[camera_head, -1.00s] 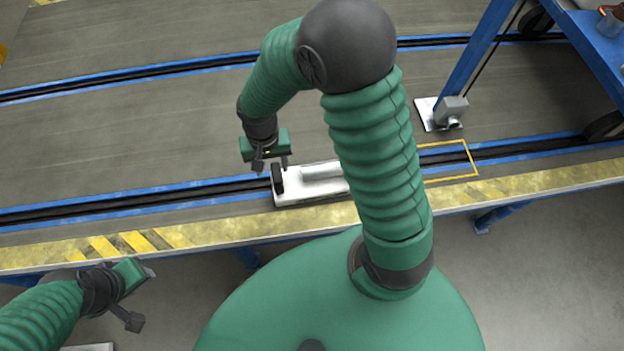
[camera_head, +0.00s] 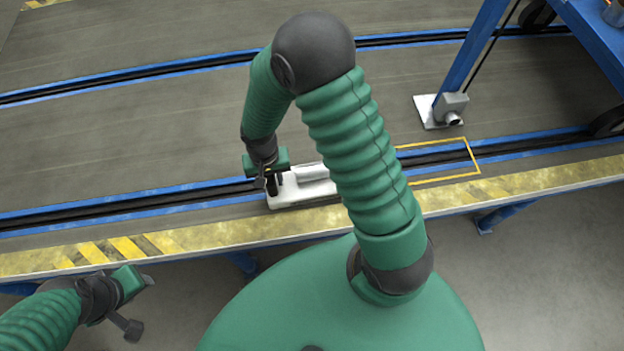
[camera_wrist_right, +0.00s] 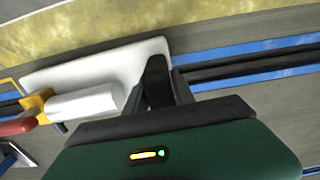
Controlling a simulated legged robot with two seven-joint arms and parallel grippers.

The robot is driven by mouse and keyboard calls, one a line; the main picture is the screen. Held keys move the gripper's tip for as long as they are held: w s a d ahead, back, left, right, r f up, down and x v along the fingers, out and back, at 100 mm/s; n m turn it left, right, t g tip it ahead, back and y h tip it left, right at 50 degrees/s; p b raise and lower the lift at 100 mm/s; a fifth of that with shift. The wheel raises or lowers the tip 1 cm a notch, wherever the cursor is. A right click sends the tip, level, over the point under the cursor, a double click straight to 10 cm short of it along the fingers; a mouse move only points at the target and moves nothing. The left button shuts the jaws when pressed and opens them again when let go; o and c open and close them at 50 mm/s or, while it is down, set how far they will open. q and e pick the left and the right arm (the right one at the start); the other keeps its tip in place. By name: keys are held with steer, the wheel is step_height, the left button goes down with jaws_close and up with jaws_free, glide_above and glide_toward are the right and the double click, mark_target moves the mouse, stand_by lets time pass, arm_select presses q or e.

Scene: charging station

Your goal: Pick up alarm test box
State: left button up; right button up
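The alarm test box (camera_head: 305,188) is a white, flat-based case lying on the track near the bench's front edge. An upright black handle (camera_head: 271,186) stands at its left end. My right gripper (camera_head: 274,181) is lowered over this end. In the right wrist view, its fingers (camera_wrist_right: 158,95) stand on both sides of the black handle (camera_wrist_right: 157,75), with a small gap showing beside it. The white case (camera_wrist_right: 100,68) lies beyond. My right forearm hides the box's right part in the head view. My left gripper (camera_head: 141,302) is open and empty, low at the left.
A yellow outlined rectangle (camera_head: 475,160) marks the track right of the box. A grey device on a white plate (camera_head: 440,108) stands by a blue post (camera_head: 472,50). A yellow-striped edge (camera_head: 130,247) runs along the front. The grey surface left of the box is clear.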

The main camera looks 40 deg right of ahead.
steer(key=shift+a, duration=0.15)
jaws_close()
stand_by(0.9)
